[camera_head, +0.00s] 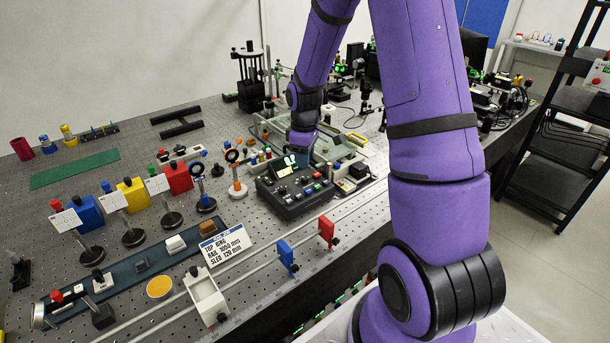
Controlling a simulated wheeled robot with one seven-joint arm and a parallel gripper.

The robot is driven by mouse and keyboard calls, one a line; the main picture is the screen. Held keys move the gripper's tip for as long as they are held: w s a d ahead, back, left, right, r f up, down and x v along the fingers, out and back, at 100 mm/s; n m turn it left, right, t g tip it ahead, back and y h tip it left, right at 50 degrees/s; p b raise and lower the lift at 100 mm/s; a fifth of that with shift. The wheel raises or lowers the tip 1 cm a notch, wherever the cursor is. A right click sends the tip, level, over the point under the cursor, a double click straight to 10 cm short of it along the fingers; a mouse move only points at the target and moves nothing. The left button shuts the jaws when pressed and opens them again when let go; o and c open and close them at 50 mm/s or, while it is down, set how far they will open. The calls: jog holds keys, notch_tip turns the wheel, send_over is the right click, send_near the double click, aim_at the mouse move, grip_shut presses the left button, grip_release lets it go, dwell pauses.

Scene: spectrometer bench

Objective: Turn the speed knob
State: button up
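A black control box (290,203) with a small lit display (287,170) and several coloured buttons and knobs stands on the perforated bench top. Its labels are too small to read, so I cannot tell which control is the speed knob. My purple arm comes down from the top of the picture, and its wrist ends just behind and above the back edge of the box. My gripper (301,155) is small and dark there, close to the display side of the panel. Its fingers are not clear enough to tell whether they are open or touching any control.
A rail with a white sled (205,297) and a sign (225,244) lies in front-left. Blue (287,257) and red (327,232) flags stand by the front rail. Several posts with coloured blocks stand at left. Optics crowd the bench behind the box. A black shelf (560,140) stands right.

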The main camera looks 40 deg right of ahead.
aim_at(304, 177)
notch_tip(304, 177, down, 6)
jog(key=shift+f, duration=0.25)
grip_shut()
